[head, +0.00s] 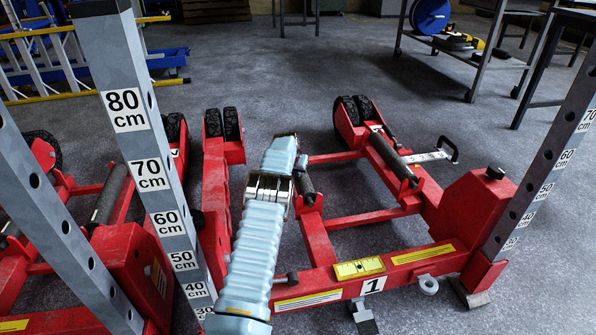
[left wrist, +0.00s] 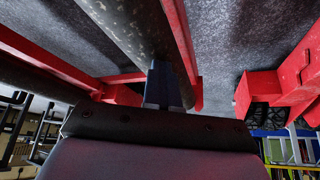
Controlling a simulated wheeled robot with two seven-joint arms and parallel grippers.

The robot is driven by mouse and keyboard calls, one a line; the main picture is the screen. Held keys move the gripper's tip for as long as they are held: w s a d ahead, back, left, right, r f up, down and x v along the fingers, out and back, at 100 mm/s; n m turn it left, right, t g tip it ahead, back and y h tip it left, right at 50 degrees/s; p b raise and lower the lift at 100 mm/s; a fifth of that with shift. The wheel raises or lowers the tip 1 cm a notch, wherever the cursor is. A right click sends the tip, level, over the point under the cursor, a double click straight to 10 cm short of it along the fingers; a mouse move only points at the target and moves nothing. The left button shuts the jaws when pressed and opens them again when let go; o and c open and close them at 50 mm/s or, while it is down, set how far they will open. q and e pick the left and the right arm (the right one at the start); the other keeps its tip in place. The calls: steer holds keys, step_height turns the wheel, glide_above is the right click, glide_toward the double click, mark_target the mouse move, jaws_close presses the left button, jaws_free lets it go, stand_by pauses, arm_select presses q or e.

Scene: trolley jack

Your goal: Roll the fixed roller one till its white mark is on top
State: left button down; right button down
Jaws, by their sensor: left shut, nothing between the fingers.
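The red jack labelled 1 (head: 372,285) stands on the floor right of centre. Its dark roller on the left side (head: 306,184) is partly hidden by my left arm; another dark roller (head: 392,156) lies on its right side. I cannot tell from labels which one is fixed. In the left wrist view a dark, speckled roller (left wrist: 122,28) runs close past my left gripper (left wrist: 163,84). The gripper is shut and empty, its tip at or very near the roller; contact is unclear. No white mark shows on the visible roller surfaces. My right gripper is out of view.
A second red jack (head: 130,262) stands at the left, with a tall grey post marked in centimetres (head: 150,140). Another post (head: 548,140) rises at the right. A foot lever (head: 428,156) sticks out right of jack 1.

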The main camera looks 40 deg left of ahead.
arm_select(q)
steer(key=shift+s+d+f, duration=0.1)
steer(key=shift+d+f, duration=0.3)
steer(key=shift+f, duration=0.05)
steer(key=shift+a+r+p, duration=0.15)
steer(key=shift+r+p, duration=0.6)
steer(key=shift+r, duration=0.6)
steer(key=shift+a+r+p, duration=0.1)
steer(key=shift+r+p, duration=0.6)
steer(key=shift+r, duration=0.6)
steer(key=shift+a, duration=0.1)
